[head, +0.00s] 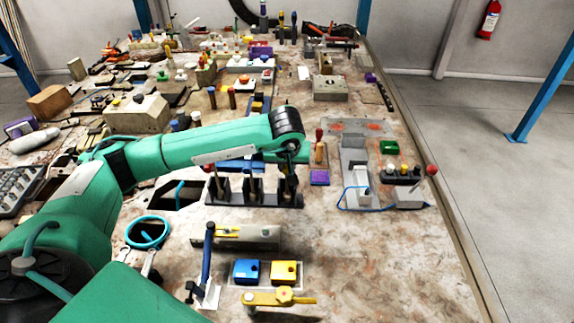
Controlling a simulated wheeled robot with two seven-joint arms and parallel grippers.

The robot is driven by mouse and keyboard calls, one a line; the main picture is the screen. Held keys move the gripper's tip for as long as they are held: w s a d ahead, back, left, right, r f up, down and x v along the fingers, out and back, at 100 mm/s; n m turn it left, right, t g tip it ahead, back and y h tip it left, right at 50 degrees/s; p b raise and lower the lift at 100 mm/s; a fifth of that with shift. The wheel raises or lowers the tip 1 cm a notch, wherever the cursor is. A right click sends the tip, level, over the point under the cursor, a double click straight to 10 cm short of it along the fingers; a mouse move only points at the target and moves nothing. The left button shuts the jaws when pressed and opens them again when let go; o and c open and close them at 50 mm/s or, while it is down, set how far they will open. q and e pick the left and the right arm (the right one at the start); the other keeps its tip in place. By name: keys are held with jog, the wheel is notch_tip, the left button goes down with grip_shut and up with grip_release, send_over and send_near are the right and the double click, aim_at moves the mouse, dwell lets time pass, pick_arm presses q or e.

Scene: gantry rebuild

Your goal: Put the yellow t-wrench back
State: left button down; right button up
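My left arm reaches in from the left, and its gripper (290,158) points down over the right end of a black rack (253,200) with three upright posts. The fingers are small and dark against the rack, so I cannot tell whether they are open or hold anything. I cannot make out a yellow t-wrench for certain. A yellow piece with a round hub (280,297) lies at the front of the table, and a thin yellow part (229,231) lies on a grey block (262,237). My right gripper is not in view.
Blue (247,272) and yellow (284,272) blocks sit in front of the rack, beside an upright blue lever (207,250). The front right of the table (400,270) is clear; the back is crowded.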

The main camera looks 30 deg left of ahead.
pick_arm(q)
jog(key=c, duration=1.2)
grip_release()
jog(key=shift+c, duration=0.2)
jog(key=b+v, duration=0.3)
jog(key=v, duration=0.9)
jog(key=shift+d+r, duration=0.1)
jog(key=shift+r, duration=0.2)
jog(key=shift+s+r, duration=0.3)
jog(key=shift+r, duration=0.3)
jog(key=shift+f, duration=0.1)
